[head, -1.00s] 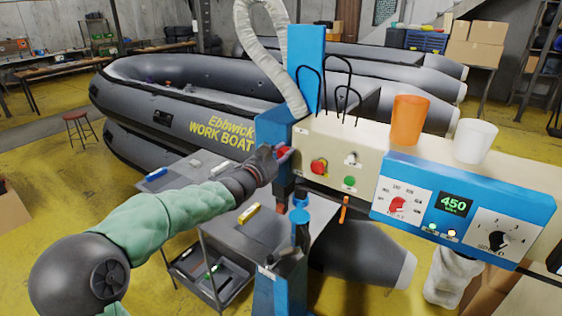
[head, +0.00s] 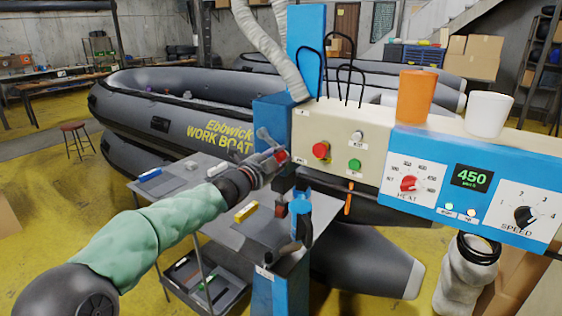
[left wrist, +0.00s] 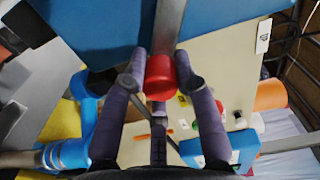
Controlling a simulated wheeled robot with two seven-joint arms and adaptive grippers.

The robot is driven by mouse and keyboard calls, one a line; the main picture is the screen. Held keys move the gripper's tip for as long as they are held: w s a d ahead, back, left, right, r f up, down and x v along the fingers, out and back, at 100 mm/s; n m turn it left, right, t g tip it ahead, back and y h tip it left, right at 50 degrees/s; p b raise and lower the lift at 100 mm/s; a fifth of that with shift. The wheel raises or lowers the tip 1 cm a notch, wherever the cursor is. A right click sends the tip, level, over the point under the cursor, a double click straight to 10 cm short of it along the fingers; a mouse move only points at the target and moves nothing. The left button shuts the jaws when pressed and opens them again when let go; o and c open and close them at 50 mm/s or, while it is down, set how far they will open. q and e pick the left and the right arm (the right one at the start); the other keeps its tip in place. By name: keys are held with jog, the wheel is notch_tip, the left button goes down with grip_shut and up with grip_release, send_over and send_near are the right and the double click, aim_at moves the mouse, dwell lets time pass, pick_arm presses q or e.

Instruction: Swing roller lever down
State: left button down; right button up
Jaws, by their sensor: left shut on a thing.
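The roller lever is a flat metal bar (left wrist: 171,28) with a red knob (left wrist: 160,78) at its end, in the left wrist view. My left gripper (left wrist: 162,85) is shut on the red knob, with purple-grey fingers on both sides of it. In the head view, my left gripper (head: 268,160) is at the left end of the cream control box, beside the blue column, and the red knob (head: 282,156) shows at its tips. The bar is mostly hidden there by the gripper and column. My right gripper is not in view.
The cream control box (head: 336,128) carries red and green buttons. A blue panel (head: 470,185) reads 450. Orange (head: 416,97) and white (head: 489,114) cups stand on top. A grey side table (head: 195,185) lies below my left arm.

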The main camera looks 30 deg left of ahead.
pick_arm(q)
jog(key=shift+w+f+m, duration=0.1)
jog(key=shift+f+m, duration=0.3)
jog(key=shift+f, duration=0.3)
jog(key=c, duration=1)
grip_release()
jog(key=shift+r, duration=0.15)
jog(key=shift+a+r, duration=0.1)
jog(key=shift+r, duration=0.05)
jog(key=shift+s, duration=0.25)
jog(key=s, duration=0.7)
jog(key=s+a, duration=0.1)
jog(key=s, duration=0.3)
jog(key=shift+s, duration=0.3)
